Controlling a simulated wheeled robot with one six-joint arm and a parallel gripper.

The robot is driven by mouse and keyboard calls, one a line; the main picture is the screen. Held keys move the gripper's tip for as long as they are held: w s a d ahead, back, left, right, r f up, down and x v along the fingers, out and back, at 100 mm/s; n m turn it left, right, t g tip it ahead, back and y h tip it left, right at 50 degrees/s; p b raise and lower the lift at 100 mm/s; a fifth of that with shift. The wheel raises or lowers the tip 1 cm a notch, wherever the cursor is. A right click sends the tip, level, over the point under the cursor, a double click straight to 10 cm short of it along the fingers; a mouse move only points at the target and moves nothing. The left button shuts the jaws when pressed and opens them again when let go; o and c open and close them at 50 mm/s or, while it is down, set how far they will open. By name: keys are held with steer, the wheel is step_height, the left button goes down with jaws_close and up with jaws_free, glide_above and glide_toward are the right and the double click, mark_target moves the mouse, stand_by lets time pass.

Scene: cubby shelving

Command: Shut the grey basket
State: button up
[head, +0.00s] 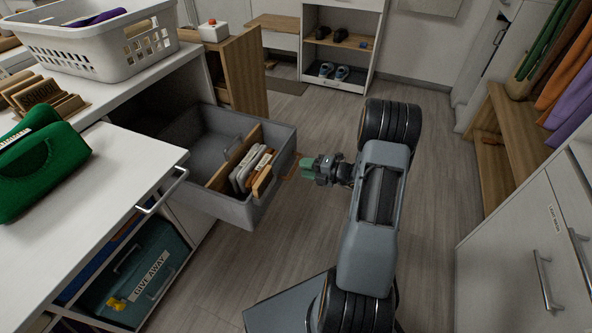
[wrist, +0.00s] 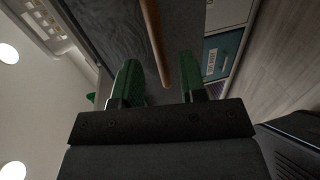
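The grey basket (head: 262,210) is a drawer-like bin pulled well out from under the white counter. It holds a wooden divider and several pale and wooden flat items near its front. My gripper (head: 305,167) is just off its front, at the right end. In the wrist view, my gripper (wrist: 162,85) is open, its two green fingers apart. A wooden bar (wrist: 154,35) on the grey front (wrist: 110,28) ends in the gap between them, with space on both sides. I cannot tell whether the fingertips touch the front.
A white laundry basket (head: 65,50) and a green bag (head: 40,160) are on the counter (head: 140,160). A teal GIVE AWAY bin (head: 135,285) sits below. A white cabinet (head: 525,245) stands at right. Floor (head: 320,110) is clear beyond the basket.

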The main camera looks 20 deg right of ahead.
mark_target(296, 165)
steer(key=shift+b+x, duration=0.45)
steer(key=shift+x, duration=1.65)
jaws_close()
